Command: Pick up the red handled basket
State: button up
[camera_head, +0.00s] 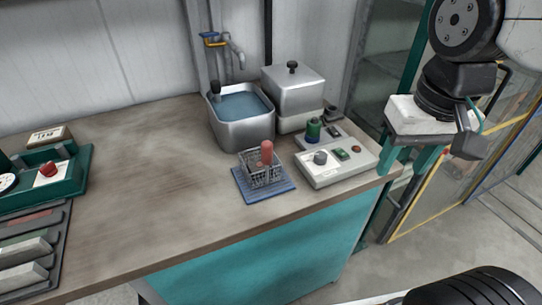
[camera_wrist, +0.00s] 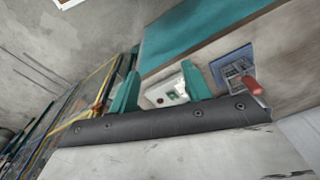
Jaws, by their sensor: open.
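The basket (camera_head: 262,170) is a small grey wire basket with an upright red handle (camera_head: 267,152). My gripper (camera_head: 402,168) has teal fingers, open and empty. It is to the right of the basket, apart from it, near the bench's right end. In the wrist view the fingers (camera_wrist: 160,92) stand wide apart.
A water-filled metal basin (camera_head: 240,128) and a lidded steel box (camera_head: 293,92) stand behind the basket. Green and dark trays (camera_head: 75,180) lie far left. The bench (camera_head: 150,180) between is clear.

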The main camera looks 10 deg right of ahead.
jog(key=w+a+m, duration=0.2)
jog(key=w+a, duration=0.6)
jog(key=w, duration=0.2)
jog(key=m+g, duration=0.1)
jog(key=m, duration=0.2)
send_over(267, 154)
jog(key=f, duration=0.2)
jog(key=w+f, duration=0.1)
jog(key=f, duration=0.1)
notch_tip(267, 154, down, 6)
jog(key=shift+w+d+f, duration=0.1)
jog(key=shift+w+f, duration=0.05)
jog(key=shift+f, duration=0.45)
grip_shut()
